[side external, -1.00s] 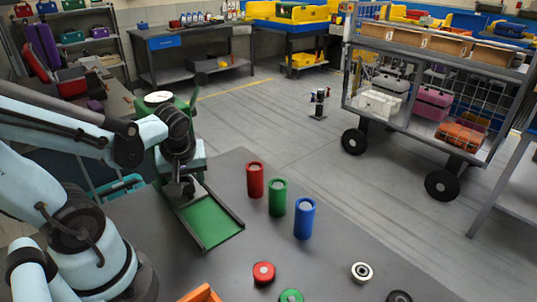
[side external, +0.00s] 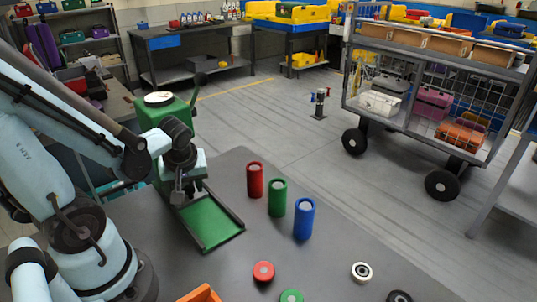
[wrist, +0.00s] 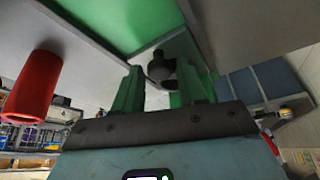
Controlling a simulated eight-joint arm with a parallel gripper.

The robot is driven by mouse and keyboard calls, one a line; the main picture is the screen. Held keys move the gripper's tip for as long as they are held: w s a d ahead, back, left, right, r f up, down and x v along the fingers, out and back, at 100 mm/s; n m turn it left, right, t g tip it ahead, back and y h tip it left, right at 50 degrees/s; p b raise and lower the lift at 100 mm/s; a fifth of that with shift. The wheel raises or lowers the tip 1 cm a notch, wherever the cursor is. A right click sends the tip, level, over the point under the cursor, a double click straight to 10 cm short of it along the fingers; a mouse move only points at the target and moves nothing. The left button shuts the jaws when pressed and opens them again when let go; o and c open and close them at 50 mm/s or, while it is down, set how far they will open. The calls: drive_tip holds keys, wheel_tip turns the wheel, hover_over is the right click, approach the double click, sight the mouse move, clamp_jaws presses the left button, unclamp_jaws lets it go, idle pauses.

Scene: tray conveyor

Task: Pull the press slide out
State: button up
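The green press (side external: 172,112), with a round white dial on top, stands at the left end of the dark table. Its green slide plate (side external: 210,223) lies between dark rails on the table in front of it; the plate also shows in the wrist view (wrist: 115,18). My gripper (side external: 180,195) is low at the press end of the slide. In the wrist view my gripper's fingers (wrist: 158,80) are apart, with a dark round knob (wrist: 160,66) between or just beyond their tips. I cannot tell whether they touch it.
A red cylinder (side external: 255,179), a green cylinder (side external: 278,197) and a blue cylinder (side external: 304,219) stand right of the slide. A red disc (side external: 263,272), a green disc (side external: 291,296) and a white ring (side external: 361,272) lie nearer. An orange bin (side external: 203,294) is at the front edge.

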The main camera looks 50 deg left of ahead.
clamp_jaws()
drive_tip(key=d, duration=1.2)
drive_tip(key=shift+d, duration=0.35)
drive_tip(key=shift+o, duration=1.6)
unclamp_jaws()
drive_tip(key=shift+r, duration=0.1)
drive_tip(key=v, duration=1.1)
drive_tip(key=shift+r, duration=0.4)
